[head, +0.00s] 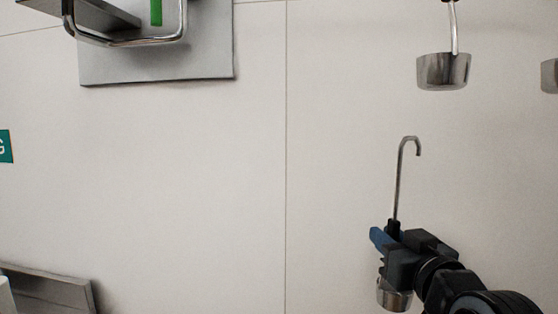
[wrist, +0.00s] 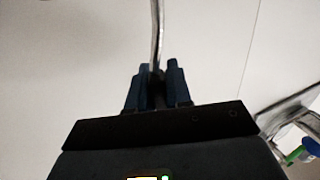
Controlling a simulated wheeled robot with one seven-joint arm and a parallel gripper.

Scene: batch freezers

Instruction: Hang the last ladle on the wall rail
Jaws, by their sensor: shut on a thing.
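My gripper (head: 388,236) is shut on the handle of a steel ladle (head: 400,185). In the head view the ladle is upright, with its hooked end at the top and its bowl below my gripper, partly hidden by it. In the wrist view the handle (wrist: 156,40) rises from between the fingers of my gripper (wrist: 158,75). Another ladle (head: 443,70) hangs at the top right, above and to the right of the held one. The wall rail itself is out of view.
Part of another steel bowl (head: 550,76) shows at the right edge. A metal bracket (head: 130,40) on a grey plate (head: 160,68) is on the wall at the upper left. A grey panel (head: 50,290) is at the lower left. The white wall (head: 220,180) between is clear.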

